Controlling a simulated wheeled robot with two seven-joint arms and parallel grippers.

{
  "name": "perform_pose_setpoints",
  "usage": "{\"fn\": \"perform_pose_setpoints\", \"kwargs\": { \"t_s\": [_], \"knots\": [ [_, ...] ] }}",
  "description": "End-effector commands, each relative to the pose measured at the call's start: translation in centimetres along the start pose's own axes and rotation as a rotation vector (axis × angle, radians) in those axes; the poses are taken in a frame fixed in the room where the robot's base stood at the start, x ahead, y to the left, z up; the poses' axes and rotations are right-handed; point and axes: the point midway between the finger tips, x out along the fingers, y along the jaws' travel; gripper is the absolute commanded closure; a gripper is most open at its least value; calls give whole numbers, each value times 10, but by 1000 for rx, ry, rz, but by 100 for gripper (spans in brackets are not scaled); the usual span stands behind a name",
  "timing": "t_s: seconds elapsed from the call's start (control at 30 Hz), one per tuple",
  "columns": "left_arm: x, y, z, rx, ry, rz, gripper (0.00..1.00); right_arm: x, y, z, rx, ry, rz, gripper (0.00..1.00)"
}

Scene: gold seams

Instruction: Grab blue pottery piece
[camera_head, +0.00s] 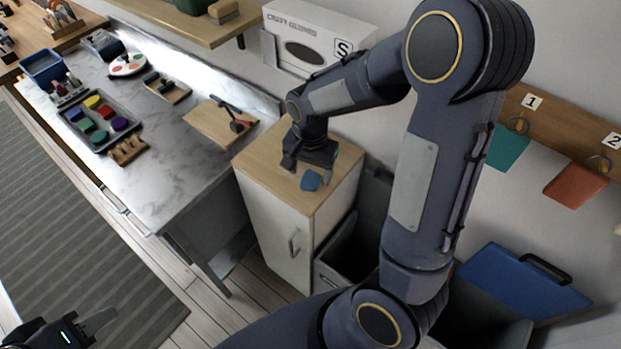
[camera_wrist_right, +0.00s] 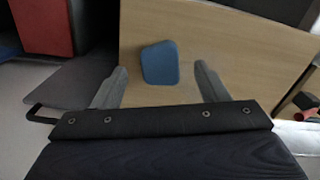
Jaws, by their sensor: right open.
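The blue pottery piece (camera_head: 311,180) lies flat on the wooden top of a small white cabinet (camera_head: 334,192) in the head view. It also shows in the right wrist view (camera_wrist_right: 160,63) as a rounded blue slab. My right gripper (camera_head: 309,179) is just above the cabinet top. In the right wrist view my right gripper (camera_wrist_right: 164,82) is open, with one finger on each side of the piece and a gap to both. My left gripper (camera_head: 104,322) is at the lower left of the head view, away from the cabinet; only part of it shows.
A marble-topped table (camera_head: 165,136) with a tray of colored pots (camera_head: 76,119) stands left of the cabinet. A grey open bin (camera_head: 345,262) stands right of the cabinet. A box (camera_head: 318,35) is against the wall behind. A wooden board (camera_head: 212,133) lies on the table.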

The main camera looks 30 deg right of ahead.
Motion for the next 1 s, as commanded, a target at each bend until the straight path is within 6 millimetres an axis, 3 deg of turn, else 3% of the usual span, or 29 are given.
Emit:
{"fn": "perform_pose_setpoints", "kwargs": {
  "t_s": [0.17,0.43,0.8,1.0],
  "knots": [
    [-1,0,0,0,0,0,64,20,1,0,-1,0,2,33],
    [-1,0,0,0,0,0,64,22,0,0,0,2,-1,34],
    [-1,0,0,0,0,0,64,21,0,0,0,1,-1,82],
    [-1,0,0,0,0,0,64,21,0,0,0,1,-1,82]
  ]
}}
